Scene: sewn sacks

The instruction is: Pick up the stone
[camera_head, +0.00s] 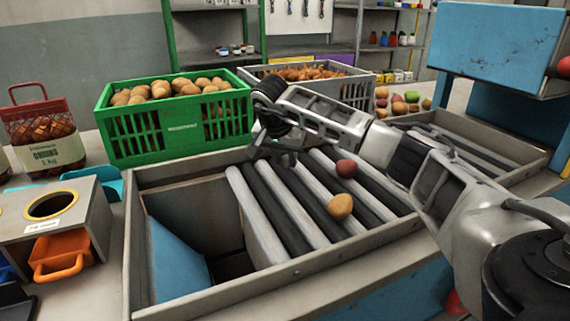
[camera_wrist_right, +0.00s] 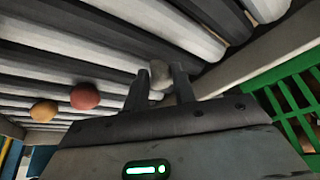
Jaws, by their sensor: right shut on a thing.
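My right gripper (camera_head: 272,155) hangs over the far left part of the roller table (camera_head: 300,196), near the green crate. In the right wrist view the gripper (camera_wrist_right: 163,92) is shut on a small grey stone (camera_wrist_right: 160,74), which sits between the two fingertips. The rollers fill the background behind it. I cannot tell whether the stone still touches the rollers. In the head view I cannot make the stone out against the gripper. My left gripper is not in view.
A red potato (camera_head: 346,168) and a yellow potato (camera_head: 340,206) lie on the rollers. A green crate (camera_head: 180,138) of potatoes stands behind. An open chute (camera_head: 180,262) lies left of the rollers, beside a grey box (camera_head: 85,215) with an orange scoop (camera_head: 60,256).

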